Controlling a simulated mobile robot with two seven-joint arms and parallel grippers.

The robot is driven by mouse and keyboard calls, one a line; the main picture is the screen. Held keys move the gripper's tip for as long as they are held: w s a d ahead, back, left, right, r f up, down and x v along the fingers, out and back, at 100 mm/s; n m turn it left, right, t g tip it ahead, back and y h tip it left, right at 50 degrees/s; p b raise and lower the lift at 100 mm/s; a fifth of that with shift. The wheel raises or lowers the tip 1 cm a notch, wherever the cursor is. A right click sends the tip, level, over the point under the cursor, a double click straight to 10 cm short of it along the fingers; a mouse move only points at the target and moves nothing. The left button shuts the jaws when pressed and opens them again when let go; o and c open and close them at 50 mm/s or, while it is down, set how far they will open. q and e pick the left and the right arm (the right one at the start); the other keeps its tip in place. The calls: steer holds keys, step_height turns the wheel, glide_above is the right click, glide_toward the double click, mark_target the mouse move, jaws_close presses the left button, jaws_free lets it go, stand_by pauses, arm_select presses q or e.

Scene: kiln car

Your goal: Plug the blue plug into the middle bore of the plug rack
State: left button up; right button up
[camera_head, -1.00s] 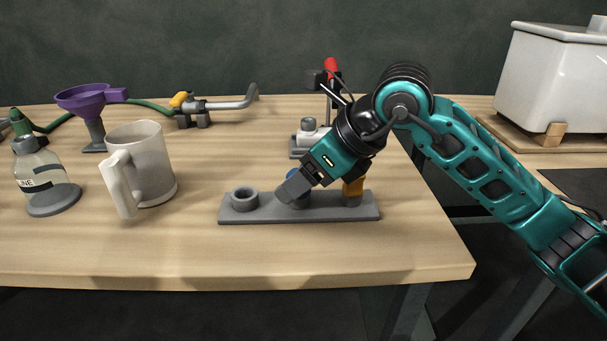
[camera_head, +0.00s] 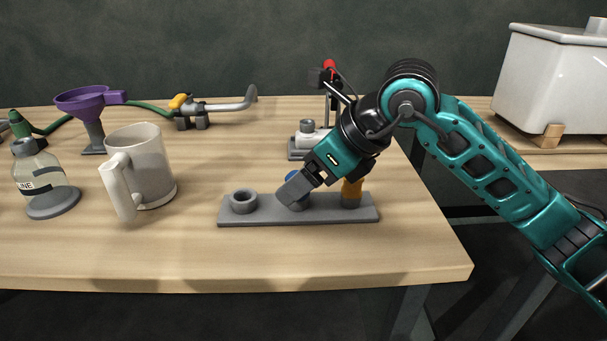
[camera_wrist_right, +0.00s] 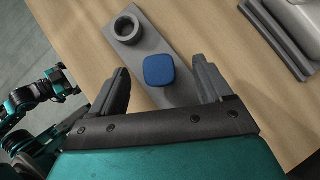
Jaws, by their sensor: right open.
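The grey plug rack (camera_head: 270,216) lies on the table with bores in a row. The blue plug (camera_wrist_right: 159,70) stands at the middle bore, its rounded square top facing the wrist camera; in the head view it is mostly hidden behind a finger. How deep it sits is hidden. My right gripper (camera_wrist_right: 163,88) is open, one finger on each side of the blue plug, with visible gaps. The left bore (camera_head: 243,202) is empty. An orange plug (camera_head: 351,192) stands in the right bore.
A beige mug (camera_head: 140,168) stands left of the rack, with a bottle (camera_head: 45,180) and purple funnel (camera_head: 92,104) beyond. A toggle clamp (camera_head: 309,138) stands behind the rack. The table front is clear.

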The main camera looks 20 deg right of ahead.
steer(key=shift+p+v, duration=0.6)
steer(key=shift+v, duration=1.1)
steer(key=p+v, duration=0.2)
steer(key=v, duration=1.1)
stand_by(0.8)
